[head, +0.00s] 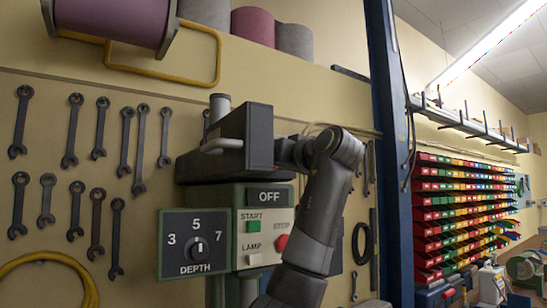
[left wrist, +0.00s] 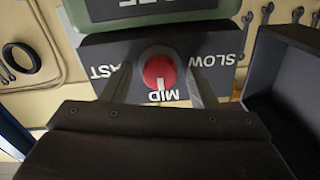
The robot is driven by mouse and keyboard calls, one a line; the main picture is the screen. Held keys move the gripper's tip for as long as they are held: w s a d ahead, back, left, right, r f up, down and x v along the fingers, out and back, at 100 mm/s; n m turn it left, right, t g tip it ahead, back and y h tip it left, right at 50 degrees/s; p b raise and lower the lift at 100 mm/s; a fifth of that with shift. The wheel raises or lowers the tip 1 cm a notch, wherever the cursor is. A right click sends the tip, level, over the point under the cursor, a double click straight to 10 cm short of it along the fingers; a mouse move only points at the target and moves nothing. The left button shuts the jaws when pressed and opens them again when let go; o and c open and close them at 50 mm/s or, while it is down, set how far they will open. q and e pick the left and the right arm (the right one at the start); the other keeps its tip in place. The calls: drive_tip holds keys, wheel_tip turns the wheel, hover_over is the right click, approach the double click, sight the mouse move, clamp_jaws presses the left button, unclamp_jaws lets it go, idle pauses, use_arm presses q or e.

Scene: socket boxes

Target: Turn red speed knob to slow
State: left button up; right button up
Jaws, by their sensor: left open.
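The red speed knob (left wrist: 157,72) shows in the left wrist view, which sees the panel upside down. It sits on a dark panel (left wrist: 215,83). Its white pointer points at MID. SLOW is to the right in that view and a partly covered FAST to the left. My left gripper (left wrist: 159,76) is open, with one finger on each side of the knob; I cannot tell whether they touch it. My right gripper is not in view.
The green box carries an OFF display (head: 269,197), a START button, a red STOP button (head: 281,243) and a LAMP button. A DEPTH dial (head: 197,246) stands to its left. Wrenches hang on the wall. A blue post (head: 390,150) is at right.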

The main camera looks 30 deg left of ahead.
use_arm(q)
drive_tip(key=shift+c, duration=0.4)
drive_tip(key=c, duration=0.9)
drive_tip(key=shift+n, duration=0.4)
drive_tip(key=n+p, duration=0.1)
drive_tip(key=n, duration=1)
drive_tip(key=shift+a+p, duration=0.1)
drive_tip(key=shift+p, duration=0.25)
drive_tip(key=o, duration=1)
